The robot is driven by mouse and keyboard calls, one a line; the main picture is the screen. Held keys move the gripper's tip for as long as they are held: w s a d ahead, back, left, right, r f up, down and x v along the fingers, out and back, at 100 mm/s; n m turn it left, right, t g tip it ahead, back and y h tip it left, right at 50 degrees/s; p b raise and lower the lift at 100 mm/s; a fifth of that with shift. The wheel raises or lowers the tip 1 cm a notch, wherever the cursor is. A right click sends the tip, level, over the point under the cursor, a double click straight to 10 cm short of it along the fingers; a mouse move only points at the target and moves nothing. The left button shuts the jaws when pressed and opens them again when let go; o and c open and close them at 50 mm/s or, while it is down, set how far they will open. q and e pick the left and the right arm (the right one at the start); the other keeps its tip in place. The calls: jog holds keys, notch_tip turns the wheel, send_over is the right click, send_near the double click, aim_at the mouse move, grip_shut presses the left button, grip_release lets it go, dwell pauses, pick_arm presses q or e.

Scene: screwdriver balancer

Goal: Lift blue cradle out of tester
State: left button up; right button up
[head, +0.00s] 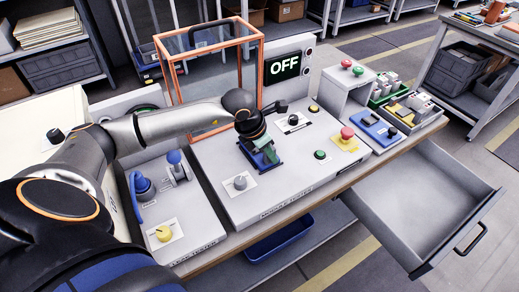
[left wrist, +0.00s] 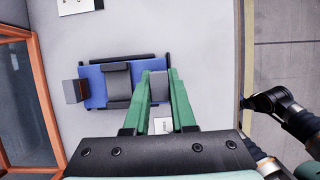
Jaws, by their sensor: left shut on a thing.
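The blue cradle (head: 262,162) is at the middle of the light grey tester panel (head: 222,160) in the head view. In the left wrist view the cradle (left wrist: 92,88) is a blue plate with a dark grey middle piece and dark edge bars. My left gripper (head: 269,153) points down over the cradle, and its green fingers (left wrist: 158,80) are shut on the cradle's end. Whether the cradle touches the panel or hangs just above it, I cannot tell. My right gripper does not show in the head view.
An orange-framed clear guard (head: 158,58) stands behind the panel, beside a display (head: 285,67) reading OFF. A red button on yellow (head: 347,133) and a green button (head: 320,155) lie right of the cradle. An open drawer (head: 430,185) juts out at front right.

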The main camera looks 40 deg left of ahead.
pick_arm(q)
grip_shut()
dwell(0.8)
jog(key=shift+w+r, duration=0.15)
jog(key=shift+r, duration=0.3)
notch_tip(320, 180, up, 2)
jog(key=shift+r, duration=0.2)
jog(key=s+d+r+b, duration=0.2)
jog(key=s+d+r, duration=0.5)
jog(key=d+r, duration=0.3)
notch_tip(320, 180, up, 12)
jog(key=s+d+p, duration=0.1)
jog(key=p, duration=0.7)
jog(key=shift+d+f, duration=0.25)
jog(key=shift+d, duration=0.05)
